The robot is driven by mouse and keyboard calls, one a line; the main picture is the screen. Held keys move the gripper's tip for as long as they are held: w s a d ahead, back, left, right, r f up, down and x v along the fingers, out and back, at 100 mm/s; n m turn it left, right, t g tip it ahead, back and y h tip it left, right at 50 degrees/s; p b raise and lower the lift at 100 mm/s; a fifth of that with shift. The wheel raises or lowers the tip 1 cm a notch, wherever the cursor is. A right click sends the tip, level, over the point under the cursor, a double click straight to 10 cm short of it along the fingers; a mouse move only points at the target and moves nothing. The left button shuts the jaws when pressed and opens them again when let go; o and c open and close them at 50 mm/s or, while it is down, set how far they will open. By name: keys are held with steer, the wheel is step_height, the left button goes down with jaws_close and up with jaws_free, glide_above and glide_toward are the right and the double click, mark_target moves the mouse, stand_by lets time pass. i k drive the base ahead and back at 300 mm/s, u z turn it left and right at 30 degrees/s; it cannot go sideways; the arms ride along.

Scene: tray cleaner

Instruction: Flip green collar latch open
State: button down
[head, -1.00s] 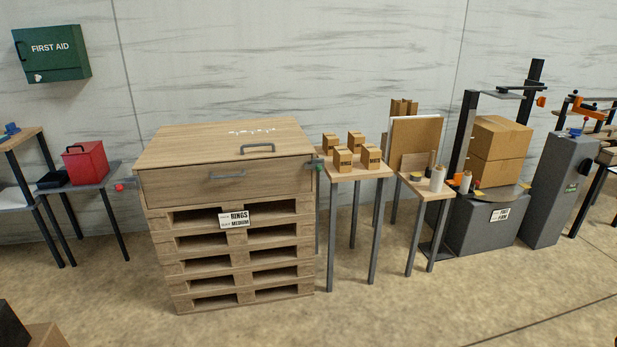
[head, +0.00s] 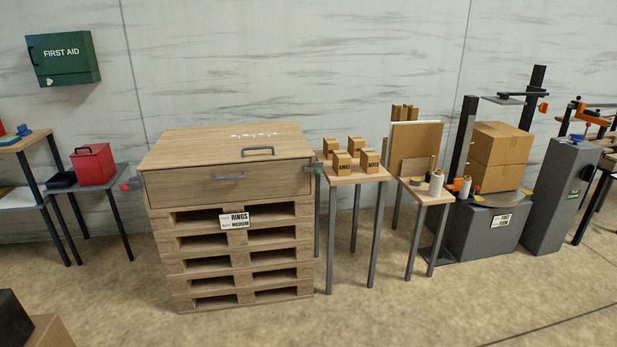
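The green collar latch (head: 318,169) is a small green-tipped piece at the upper right edge of the wooden collar box (head: 185,190). It is too small to tell whether it is flipped open or shut. A similar red-tipped latch (head: 125,187) sticks out at the box's left edge. The box has a lid (head: 190,147) lying on top, with dark handles on the lid and front. It sits on a stack of wooden pallets (head: 180,257) labelled RINGS MEDIUM. My gripper is not in view.
A small table (head: 374,177) with several little cardboard boxes stands close to the latch side. A second table (head: 430,193) with rolls and a grey wrapping machine (head: 478,235) stand further right. A red case (head: 92,165) sits on a left table.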

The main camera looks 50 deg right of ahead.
mark_target(317, 171)
steer(key=z, duration=0.1)
steer(key=i, duration=0.95)
steer(key=u, duration=0.05)
